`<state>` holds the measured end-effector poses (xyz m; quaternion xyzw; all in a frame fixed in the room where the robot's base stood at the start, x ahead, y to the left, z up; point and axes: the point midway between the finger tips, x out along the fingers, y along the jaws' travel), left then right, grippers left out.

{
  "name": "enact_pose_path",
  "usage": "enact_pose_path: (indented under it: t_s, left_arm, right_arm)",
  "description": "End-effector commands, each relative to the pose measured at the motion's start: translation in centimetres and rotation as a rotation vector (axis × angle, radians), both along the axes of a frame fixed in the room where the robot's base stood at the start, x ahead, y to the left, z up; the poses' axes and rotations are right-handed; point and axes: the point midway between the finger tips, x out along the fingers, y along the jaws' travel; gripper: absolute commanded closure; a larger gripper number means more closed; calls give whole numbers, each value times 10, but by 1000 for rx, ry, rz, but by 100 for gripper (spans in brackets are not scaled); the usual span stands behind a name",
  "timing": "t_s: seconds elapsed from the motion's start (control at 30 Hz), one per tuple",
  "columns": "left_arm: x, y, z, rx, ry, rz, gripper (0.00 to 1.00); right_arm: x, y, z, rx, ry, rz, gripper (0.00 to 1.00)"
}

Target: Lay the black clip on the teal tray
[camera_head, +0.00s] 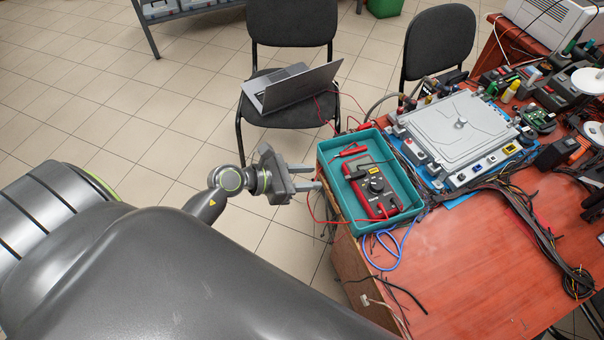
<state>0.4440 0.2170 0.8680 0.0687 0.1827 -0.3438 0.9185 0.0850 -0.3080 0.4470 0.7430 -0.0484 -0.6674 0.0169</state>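The teal tray (348,199) sits at the left end of the red-brown table. It holds a red and black multimeter (374,190) and a red probe (350,151). I cannot pick out a black clip with certainty; dark thin wires hang by the table's left edge, too small to tell apart. My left gripper (317,177) is just left of the tray, beyond the table edge, with its fingers pointing right toward it. Its two fingers are apart, and I see nothing held between them. My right gripper is not in view.
A grey metal housing (458,130) with connectors stands right of the tray. A blue cable (390,250) and black wires (405,290) lie in front of it. A black chair (290,118) with a laptop (292,88) stands behind my gripper. The table's front middle is clear.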

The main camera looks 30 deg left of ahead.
Motion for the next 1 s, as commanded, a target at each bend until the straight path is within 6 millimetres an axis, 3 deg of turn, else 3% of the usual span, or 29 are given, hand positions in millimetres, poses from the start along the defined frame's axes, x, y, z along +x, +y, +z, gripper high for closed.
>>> enact_pose_path:
  t_s: [0.4, 0.57, 0.67, 0.77, 0.87, 1.0]
  left_arm:
    - [-10, 8, 6, -1, 0, 0, 65]
    - [-7, 10, -4, -93, 46, 48, 65]
    - [-3, 16, -23, -288, 142, 158, 65]
    - [0, 32, -55, -567, 283, 343, 65]
    - [-2, 55, -98, -860, 430, 573, 65]
    - [-25, 90, -171, -1247, 617, 944, 65]
  right_arm:
    - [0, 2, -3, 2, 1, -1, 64]
    - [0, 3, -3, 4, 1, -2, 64]
    - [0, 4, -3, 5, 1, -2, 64]
    - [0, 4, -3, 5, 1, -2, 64]
    - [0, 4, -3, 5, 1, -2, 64]
    - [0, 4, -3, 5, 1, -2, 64]
